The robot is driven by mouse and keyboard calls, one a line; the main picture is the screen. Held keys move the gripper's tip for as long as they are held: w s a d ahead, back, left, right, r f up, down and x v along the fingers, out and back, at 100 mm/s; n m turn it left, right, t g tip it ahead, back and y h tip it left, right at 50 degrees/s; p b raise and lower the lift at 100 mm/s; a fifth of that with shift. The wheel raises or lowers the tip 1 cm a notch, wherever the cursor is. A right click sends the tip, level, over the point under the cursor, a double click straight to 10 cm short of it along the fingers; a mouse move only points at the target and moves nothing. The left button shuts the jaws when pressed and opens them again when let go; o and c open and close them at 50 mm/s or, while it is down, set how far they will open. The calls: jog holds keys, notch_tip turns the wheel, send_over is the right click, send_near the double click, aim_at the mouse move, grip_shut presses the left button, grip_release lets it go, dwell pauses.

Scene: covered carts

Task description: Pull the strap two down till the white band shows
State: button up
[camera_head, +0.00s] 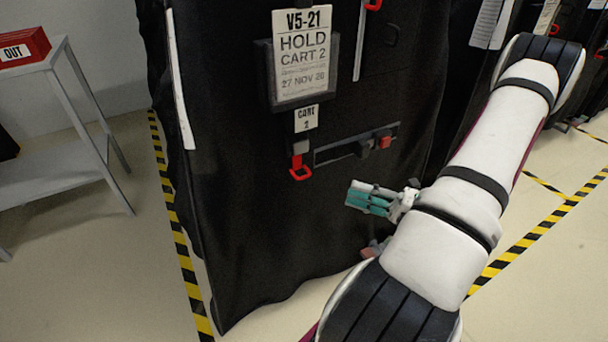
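I cannot make out a white band on this strap. My gripper (358,196), with teal fingers, is in front of the cover, below and to the right of the red loop and apart from it. The fingers lie close together in this view, and I cannot tell whether they are open or shut. Nothing shows between them.
A "HOLD CART 2" sign (302,55) hangs above the label. A slotted bar with a red block (384,140) sits right of the loop. Another red loop (373,4) is higher up. A grey table (60,170) with a red "OUT" box (24,47) stands left.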

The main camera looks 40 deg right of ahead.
aim_at(304, 176)
jog(key=b+x, duration=0.4)
jog(key=x, duration=0.9)
jog(key=shift+w+a, duration=0.2)
jog(key=shift+w, duration=0.05)
grip_shut()
